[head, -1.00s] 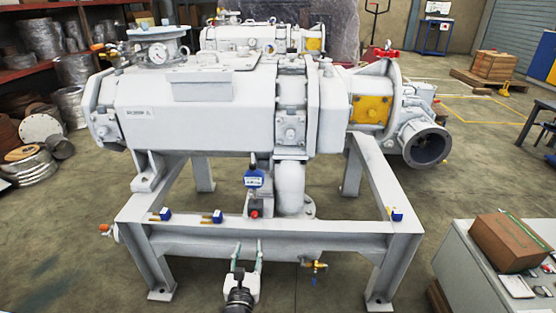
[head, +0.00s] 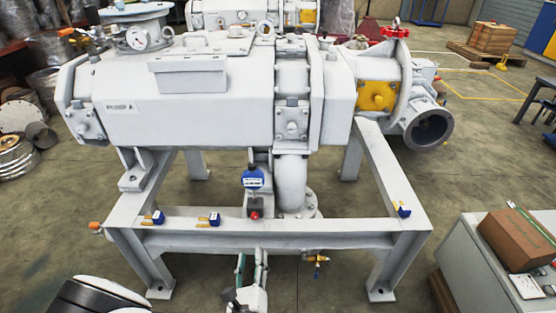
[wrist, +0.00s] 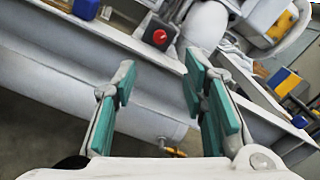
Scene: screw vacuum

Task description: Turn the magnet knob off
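The red knob (head: 254,215) sits low on the front of a small dark magnet base (head: 253,201), on the frame's front ledge. A blue and white digital gauge (head: 253,179) stands above it. In the wrist view the red knob (wrist: 160,37) shows at the top centre, with its dark base around it. My gripper (head: 252,259) is in front of the frame's front beam, below the knob in the picture. In the wrist view my gripper (wrist: 161,75) is open, its teal-padded fingers apart with nothing between them. The knob is beyond the fingertips, apart from them.
The white frame's front beam (head: 340,240) runs across, close to my gripper. Blue clamp-like devices (head: 214,219) sit along its top. A brass valve (head: 316,259) hangs below, right of the gripper. A grey cabinet (head: 462,258) with a brown box (head: 520,240) stands at right.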

